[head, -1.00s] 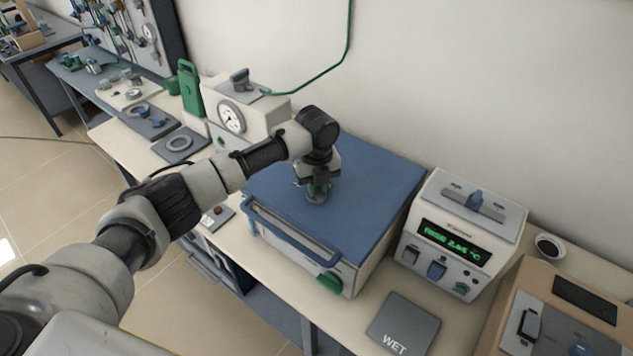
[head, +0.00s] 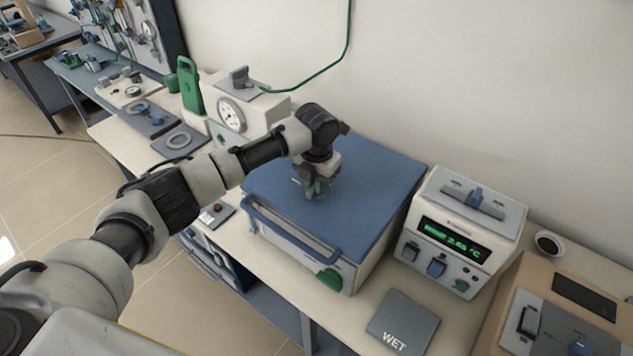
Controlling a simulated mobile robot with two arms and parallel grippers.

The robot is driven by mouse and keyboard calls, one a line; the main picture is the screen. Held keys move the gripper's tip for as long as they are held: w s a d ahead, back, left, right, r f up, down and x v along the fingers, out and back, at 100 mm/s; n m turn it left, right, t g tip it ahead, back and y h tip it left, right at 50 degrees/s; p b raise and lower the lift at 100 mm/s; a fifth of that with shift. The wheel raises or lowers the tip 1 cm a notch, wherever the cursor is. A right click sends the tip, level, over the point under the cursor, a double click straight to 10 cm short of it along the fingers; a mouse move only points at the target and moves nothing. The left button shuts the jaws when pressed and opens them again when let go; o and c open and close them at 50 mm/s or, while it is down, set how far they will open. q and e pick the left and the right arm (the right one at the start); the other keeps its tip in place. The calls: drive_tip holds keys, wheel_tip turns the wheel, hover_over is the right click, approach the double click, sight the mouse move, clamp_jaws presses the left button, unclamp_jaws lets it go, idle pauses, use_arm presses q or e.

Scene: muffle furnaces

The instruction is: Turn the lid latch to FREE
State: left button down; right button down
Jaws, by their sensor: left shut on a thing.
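A furnace with a flat blue lid (head: 375,185) stands on the bench, a blue bar handle (head: 290,232) along its front edge. My left gripper (head: 317,190) points down at the top of the lid, left of its middle. It is shut on a small grey-green knob, the lid latch (head: 315,195), which the fingers mostly hide. I cannot read any latch marking or tell which way it points. A green part (head: 330,279) sits on the furnace front, low at the right. My right gripper is not in view.
A controller box (head: 462,230) with a green display stands right of the furnace. A grey pad marked WET (head: 403,322) lies in front of it. A gauge box (head: 245,112) and a green holder (head: 188,85) stand behind, left.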

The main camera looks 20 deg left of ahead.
use_arm(q)
drive_tip(key=shift+m, duration=0.7)
drive_tip(key=c, duration=1.1)
unclamp_jaws()
wheel_tip(320, 180, up, 11)
drive_tip(key=b, duration=0.3)
drive_tip(key=shift+f, duration=0.15)
